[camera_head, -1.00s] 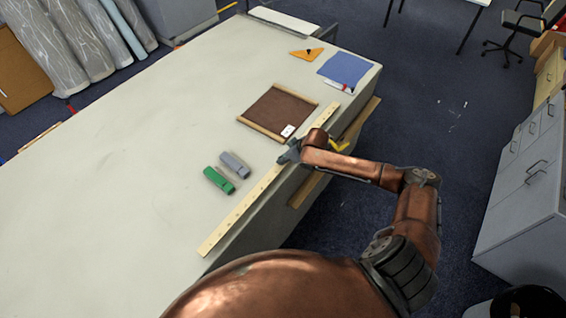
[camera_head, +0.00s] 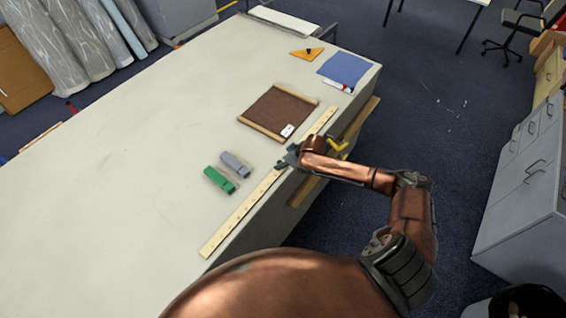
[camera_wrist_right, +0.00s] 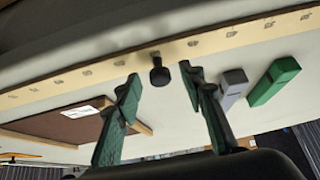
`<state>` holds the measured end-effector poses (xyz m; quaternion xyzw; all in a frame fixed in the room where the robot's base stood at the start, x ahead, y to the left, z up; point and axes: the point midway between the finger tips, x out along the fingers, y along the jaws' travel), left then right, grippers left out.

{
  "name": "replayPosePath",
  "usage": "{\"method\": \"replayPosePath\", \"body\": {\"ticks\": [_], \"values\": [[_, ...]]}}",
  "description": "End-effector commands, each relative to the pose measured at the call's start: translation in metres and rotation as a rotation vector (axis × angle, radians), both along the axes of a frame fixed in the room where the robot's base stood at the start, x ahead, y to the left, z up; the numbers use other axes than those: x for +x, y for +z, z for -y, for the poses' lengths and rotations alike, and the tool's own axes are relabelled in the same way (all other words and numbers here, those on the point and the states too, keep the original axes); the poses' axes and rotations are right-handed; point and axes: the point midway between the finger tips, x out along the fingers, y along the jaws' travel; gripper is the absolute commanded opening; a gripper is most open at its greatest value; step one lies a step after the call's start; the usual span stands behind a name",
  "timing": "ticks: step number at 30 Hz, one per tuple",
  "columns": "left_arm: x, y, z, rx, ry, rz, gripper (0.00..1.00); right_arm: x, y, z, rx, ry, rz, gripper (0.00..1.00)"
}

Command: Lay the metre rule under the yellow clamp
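The metre rule (camera_head: 240,215) is a long pale wooden strip lying along the table's right edge. It crosses the right wrist view (camera_wrist_right: 90,72), where a black knob (camera_wrist_right: 159,76) stands at its edge. My right gripper (camera_head: 286,160) is over the rule near its middle. In the wrist view its green-padded fingers (camera_wrist_right: 160,78) are apart, with the knob showing in the gap and no finger touching it. A yellow piece (camera_head: 338,146), seemingly the clamp, shows at the table edge behind my right forearm, which partly hides it. My left gripper is out of view.
A green block (camera_head: 218,180) and a grey block (camera_head: 234,164) lie left of the rule. A brown board with wooden edges (camera_head: 278,108) lies close beside its far part. A blue sheet (camera_head: 345,68) and orange set square (camera_head: 306,54) are farther back. The table's left is clear.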

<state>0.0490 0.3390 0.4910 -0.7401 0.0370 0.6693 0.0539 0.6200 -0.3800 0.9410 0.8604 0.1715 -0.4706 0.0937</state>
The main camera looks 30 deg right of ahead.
Motion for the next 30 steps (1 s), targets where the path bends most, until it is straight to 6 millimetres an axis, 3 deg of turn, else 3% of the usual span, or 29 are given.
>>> {"method": "replayPosePath", "body": {"ticks": [8, 21, 30], "values": [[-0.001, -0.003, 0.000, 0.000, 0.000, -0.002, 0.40, -0.012, 0.020, 0.006, -0.002, 0.001, 0.001, 0.37], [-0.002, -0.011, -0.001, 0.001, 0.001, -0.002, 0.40, -0.053, 0.089, 0.023, -0.002, 0.001, 0.001, 0.37], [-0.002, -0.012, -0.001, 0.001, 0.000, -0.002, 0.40, -0.060, 0.102, 0.025, 0.000, -0.001, 0.000, 0.37]]}}
